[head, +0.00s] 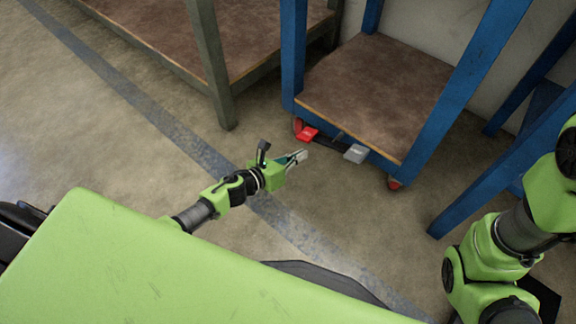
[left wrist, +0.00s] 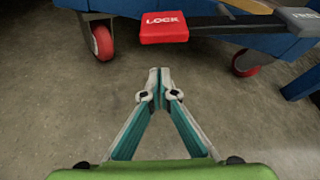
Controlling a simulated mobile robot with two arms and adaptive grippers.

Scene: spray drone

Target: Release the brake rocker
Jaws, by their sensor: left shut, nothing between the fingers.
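The brake rocker is a dark bar (head: 333,143) low on the front of a blue cart. Its left end is a red pedal (head: 308,133), marked LOCK in the left wrist view (left wrist: 164,28). Its right end is a grey pedal (head: 356,153), partly cut off at the right edge of the left wrist view (left wrist: 301,20). My left gripper (head: 302,155) is shut and empty, in front of the rocker and apart from both pedals. In the left wrist view its fingertips (left wrist: 159,77) meet below the red pedal. My right arm shows at the right, but its gripper is out of view.
The blue cart (head: 375,90) has a brown deck and red casters (left wrist: 103,41). A grey-green table (head: 222,100) stands to its left. Another blue frame (head: 480,190) stands to its right. The concrete floor in front of the cart is clear.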

